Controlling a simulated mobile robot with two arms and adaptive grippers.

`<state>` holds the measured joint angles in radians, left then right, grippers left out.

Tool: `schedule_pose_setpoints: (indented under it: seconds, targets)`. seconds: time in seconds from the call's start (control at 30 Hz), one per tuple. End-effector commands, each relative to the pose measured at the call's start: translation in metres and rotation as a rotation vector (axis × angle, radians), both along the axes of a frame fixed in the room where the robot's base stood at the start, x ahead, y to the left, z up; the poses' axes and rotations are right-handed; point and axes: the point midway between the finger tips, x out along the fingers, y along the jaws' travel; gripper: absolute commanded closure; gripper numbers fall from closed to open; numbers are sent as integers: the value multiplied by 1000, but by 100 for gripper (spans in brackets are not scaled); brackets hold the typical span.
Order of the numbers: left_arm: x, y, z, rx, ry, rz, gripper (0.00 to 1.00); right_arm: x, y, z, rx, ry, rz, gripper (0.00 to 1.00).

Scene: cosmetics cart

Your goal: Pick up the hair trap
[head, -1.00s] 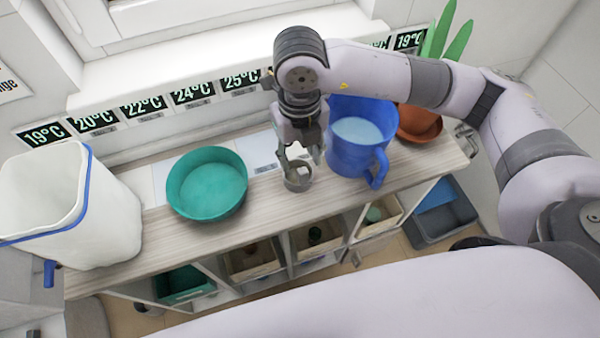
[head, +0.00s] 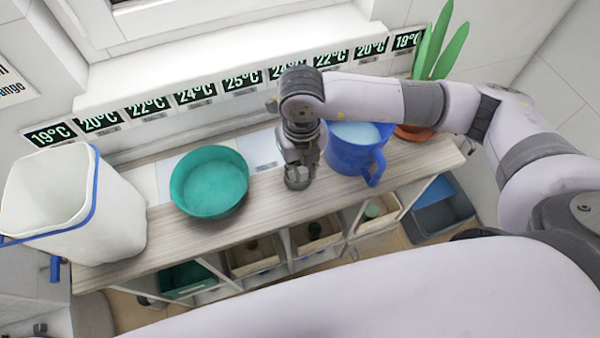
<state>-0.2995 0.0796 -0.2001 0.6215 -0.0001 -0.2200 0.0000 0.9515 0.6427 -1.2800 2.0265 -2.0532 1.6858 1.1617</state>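A small grey metallic cup, which looks like the hair trap (head: 298,184), is on the wooden shelf top between the green bowl and the blue pitcher. My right gripper (head: 299,172) points down right over it, with its fingers at the cup's rim. The gripper hides most of the cup, and I cannot tell whether the fingers are closed on it. My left gripper is not in view.
The blue pitcher (head: 353,162) with pale contents stands close to the right of my gripper. A green bowl (head: 209,182) and a white bin (head: 115,215) stand to the left. A potted plant (head: 438,50) is at the right end. Temperature labels line the back.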

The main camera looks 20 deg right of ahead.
Motion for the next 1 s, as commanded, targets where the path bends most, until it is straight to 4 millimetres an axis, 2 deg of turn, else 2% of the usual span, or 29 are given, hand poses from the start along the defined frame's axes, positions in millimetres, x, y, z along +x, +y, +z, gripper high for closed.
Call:
schedule_pose_setpoints:
  seconds: [0.3,0.77,0.87,1.0]
  targets:
    - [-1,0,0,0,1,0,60,0,0,0,0,0,0,100]
    - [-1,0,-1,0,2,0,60,1,0,3,1,-2,0,100]
    - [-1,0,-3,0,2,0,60,1,0,10,1,-2,-1,100]
    - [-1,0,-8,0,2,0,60,1,1,30,3,-6,2,100]
